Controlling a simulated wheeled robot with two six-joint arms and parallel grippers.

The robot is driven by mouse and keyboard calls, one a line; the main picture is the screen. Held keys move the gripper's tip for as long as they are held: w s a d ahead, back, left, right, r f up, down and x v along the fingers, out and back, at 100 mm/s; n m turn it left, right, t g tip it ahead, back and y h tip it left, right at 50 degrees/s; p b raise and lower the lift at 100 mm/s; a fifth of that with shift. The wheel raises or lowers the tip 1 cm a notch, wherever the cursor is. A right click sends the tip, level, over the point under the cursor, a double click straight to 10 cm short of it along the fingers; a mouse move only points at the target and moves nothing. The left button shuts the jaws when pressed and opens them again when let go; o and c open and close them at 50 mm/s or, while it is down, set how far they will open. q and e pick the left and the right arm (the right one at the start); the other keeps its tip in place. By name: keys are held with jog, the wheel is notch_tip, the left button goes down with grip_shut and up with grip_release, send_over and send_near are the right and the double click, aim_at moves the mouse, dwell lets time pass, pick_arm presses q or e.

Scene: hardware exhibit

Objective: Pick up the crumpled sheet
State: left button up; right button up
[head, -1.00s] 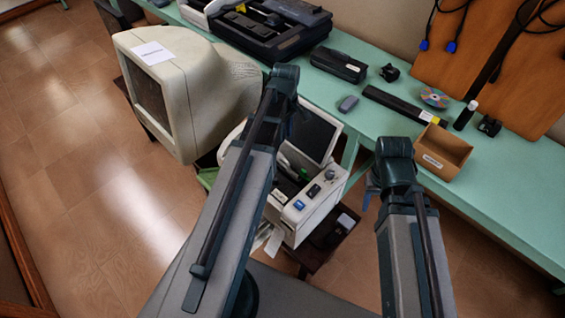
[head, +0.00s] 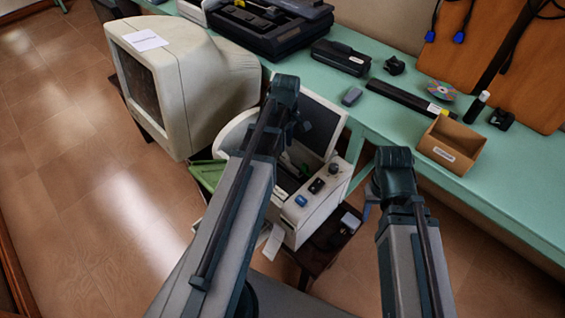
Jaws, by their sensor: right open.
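I cannot make out a clearly crumpled sheet. A small white paper-like piece (head: 273,242) hangs or lies at the lower front left of the white machine (head: 318,207), partly behind my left arm; I cannot tell whether it is crumpled. A flat white labelled paper (head: 147,40) lies on top of the beige monitor. My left gripper (head: 303,128) is mostly hidden behind its arm, over the white machine, and its jaws are unclear. My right gripper (head: 367,208) points down, mostly hidden by its wrist, right of the machine, open.
The beige CRT monitor (head: 205,85) stands left of the machine, with a green tray (head: 207,174) below it. A green table (head: 400,125) runs along the back right with a cardboard box (head: 450,148), a disc (head: 441,91) and black devices. Brown floor is clear at left.

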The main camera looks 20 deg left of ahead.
aim_at(284, 159)
pick_arm(q)
jog(key=f+b, duration=0.5)
jog(key=shift+w+a+f, duration=0.15)
jog(key=shift+a, duration=0.05)
grip_shut()
